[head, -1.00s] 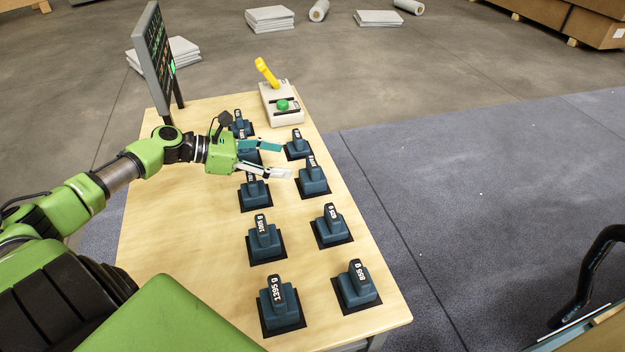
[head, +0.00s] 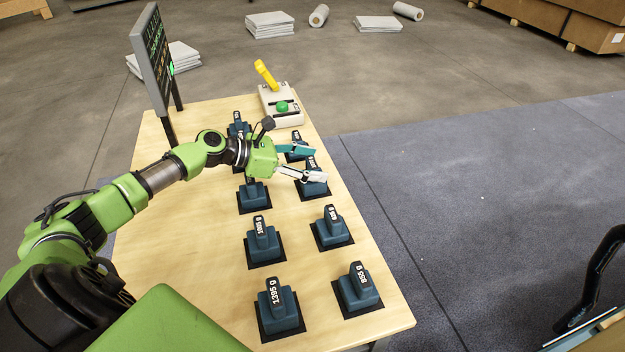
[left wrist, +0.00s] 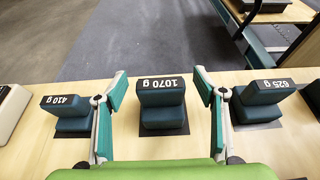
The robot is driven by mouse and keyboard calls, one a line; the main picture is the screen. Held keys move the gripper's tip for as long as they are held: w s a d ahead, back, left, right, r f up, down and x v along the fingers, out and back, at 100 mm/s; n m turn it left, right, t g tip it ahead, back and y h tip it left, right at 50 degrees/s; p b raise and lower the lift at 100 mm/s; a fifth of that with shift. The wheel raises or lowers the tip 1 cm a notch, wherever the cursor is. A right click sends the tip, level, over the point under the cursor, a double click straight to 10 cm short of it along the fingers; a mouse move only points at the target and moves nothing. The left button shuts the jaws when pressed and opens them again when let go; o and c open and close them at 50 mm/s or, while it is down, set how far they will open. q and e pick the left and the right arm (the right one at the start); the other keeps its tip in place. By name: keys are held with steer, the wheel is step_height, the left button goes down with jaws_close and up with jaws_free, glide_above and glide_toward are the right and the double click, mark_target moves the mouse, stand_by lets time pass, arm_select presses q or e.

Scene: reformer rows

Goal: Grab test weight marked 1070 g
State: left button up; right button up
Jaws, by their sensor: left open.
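The test weight marked 1070 g (left wrist: 162,103) is a dark teal block with a raised black-topped grip, upright on a black square pad. In the left wrist view it stands between my open fingers, a little beyond them. In the head view the same weight (head: 313,186) is in the right row, partly covered by my lower finger. My left gripper (head: 316,163) is open and empty; its two fingers also frame the weight in the left wrist view (left wrist: 160,82). Whether a finger touches it cannot be told. My right gripper is out of view.
Neighbours in the row are the 410 g weight (left wrist: 72,112) and the 625 g weight (left wrist: 262,100). More weights, such as 1395 g (head: 279,309) and 855 g (head: 359,289), stand nearer. A pale box with a yellow lever (head: 281,104) and a display panel (head: 152,58) stand at the far end.

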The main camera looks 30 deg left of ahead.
arm_select(q)
steer(key=c, duration=1.7)
steer(key=shift+w+r, duration=0.15)
steer(key=shift+r, duration=0.05)
jaws_close()
steer(key=shift+r, duration=0.1)
